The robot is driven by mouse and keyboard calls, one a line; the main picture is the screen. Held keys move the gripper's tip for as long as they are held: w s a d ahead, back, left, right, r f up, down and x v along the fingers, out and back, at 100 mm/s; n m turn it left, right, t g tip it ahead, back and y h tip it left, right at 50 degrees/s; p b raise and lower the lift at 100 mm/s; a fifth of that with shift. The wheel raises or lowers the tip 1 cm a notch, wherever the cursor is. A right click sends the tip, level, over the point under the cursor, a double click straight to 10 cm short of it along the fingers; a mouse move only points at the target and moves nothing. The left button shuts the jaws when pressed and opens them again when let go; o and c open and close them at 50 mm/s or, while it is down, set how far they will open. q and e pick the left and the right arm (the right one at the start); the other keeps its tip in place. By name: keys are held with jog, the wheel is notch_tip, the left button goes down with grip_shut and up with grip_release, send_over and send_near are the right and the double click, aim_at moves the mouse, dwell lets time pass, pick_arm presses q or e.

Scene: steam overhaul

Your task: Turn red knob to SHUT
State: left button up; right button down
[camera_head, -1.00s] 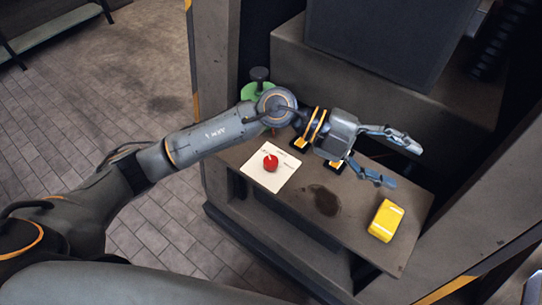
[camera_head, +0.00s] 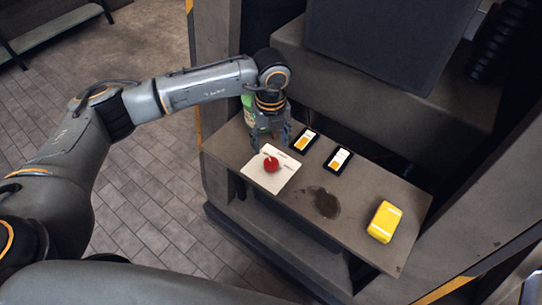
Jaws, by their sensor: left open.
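The red knob (camera_head: 271,164) sits on a white square plate (camera_head: 284,180) on the left part of the grey bench. Small marks are printed on the plate, too small to read. My left gripper (camera_head: 271,150) points down just behind and above the knob, with its open fingers close to it. I cannot tell whether a finger touches the knob. My right gripper is not in view.
A green object (camera_head: 247,112) stands behind my left wrist, partly hidden. Two black-framed cards (camera_head: 305,140) (camera_head: 339,159) lie right of the plate. A yellow box (camera_head: 384,222) sits at the right end of the bench (camera_head: 365,190). A dark stain marks the middle.

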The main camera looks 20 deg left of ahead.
aim_at(271, 161)
pick_arm(q)
notch_tip(271, 161, down, 8)
jog(key=shift+r+p, duration=0.1)
jog(key=shift+p, duration=0.45)
jog(key=shift+c, duration=0.6)
jog(key=c, duration=1.1)
